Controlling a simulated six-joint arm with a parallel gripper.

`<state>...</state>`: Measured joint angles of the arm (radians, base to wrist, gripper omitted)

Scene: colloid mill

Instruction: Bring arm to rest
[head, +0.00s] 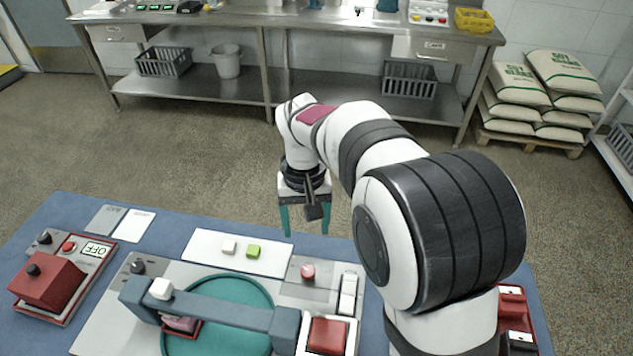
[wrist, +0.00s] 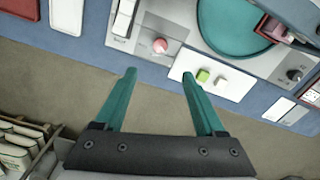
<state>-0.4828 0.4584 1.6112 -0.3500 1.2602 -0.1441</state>
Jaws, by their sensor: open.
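My white and black arm reaches over the blue bench (head: 60,217) in the head view. My gripper (head: 306,232) points down near the bench's far edge, with its teal fingers apart and nothing between them. In the wrist view my gripper (wrist: 157,88) is also open and empty, with the floor and bench edge beyond the fingers. A white plate with a white block (head: 229,247) and a green block (head: 253,251) lies to the left of the gripper, apart from it. The grey machine panel (head: 105,318) carries a round teal disc (head: 245,292) under a grey-blue bar (head: 228,310).
A red box on an OFF panel (head: 98,249) sits at the left. A steel table (head: 290,20) stands along the wall. Sacks (head: 560,75) are stacked on a pallet. Open floor lies between.

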